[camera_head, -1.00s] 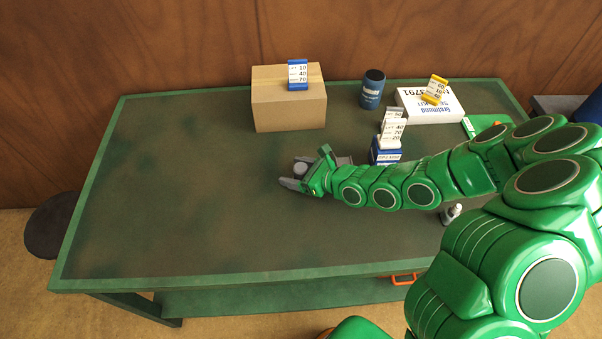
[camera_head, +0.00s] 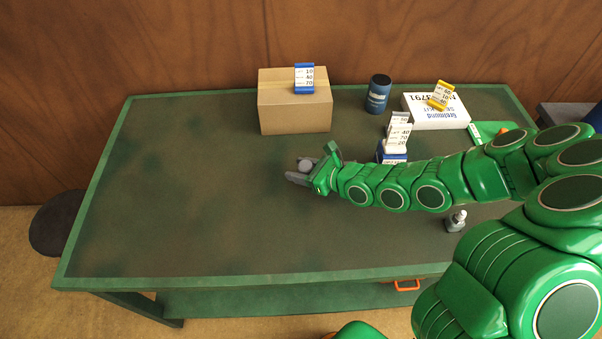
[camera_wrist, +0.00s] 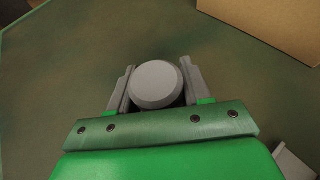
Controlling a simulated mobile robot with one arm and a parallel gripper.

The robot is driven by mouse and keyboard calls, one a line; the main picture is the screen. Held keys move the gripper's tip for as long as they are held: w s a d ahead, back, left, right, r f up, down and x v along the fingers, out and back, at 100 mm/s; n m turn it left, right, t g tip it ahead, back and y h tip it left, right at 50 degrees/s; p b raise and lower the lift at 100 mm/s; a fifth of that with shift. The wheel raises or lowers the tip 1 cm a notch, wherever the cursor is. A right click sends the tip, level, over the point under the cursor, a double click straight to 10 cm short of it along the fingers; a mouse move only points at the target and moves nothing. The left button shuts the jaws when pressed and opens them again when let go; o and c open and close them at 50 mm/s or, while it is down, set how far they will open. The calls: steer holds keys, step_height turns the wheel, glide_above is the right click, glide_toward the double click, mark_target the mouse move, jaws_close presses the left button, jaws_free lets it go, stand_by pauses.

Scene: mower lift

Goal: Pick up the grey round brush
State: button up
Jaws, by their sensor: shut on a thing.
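The grey round brush (camera_wrist: 158,84) sits between the two grey fingers of my gripper (camera_wrist: 160,90) in the wrist view. Its round grey top faces the camera, and its underside is hidden. In the head view the brush (camera_head: 305,164) shows small at the end of my green arm. My gripper (camera_head: 299,172) is shut on it, over the middle of the table. I cannot tell whether the brush is clear of the tabletop.
A cardboard box (camera_head: 295,110) stands behind the gripper with a tag on it. A dark blue can (camera_head: 378,93), a white box (camera_head: 437,112) and a blue item with white tags (camera_head: 393,153) are to the right. A small bottle (camera_head: 456,221) stands near the front. The table's left half (camera_head: 180,200) is clear.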

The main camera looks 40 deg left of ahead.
mark_target(301, 162)
steer(key=shift+r, duration=3.75)
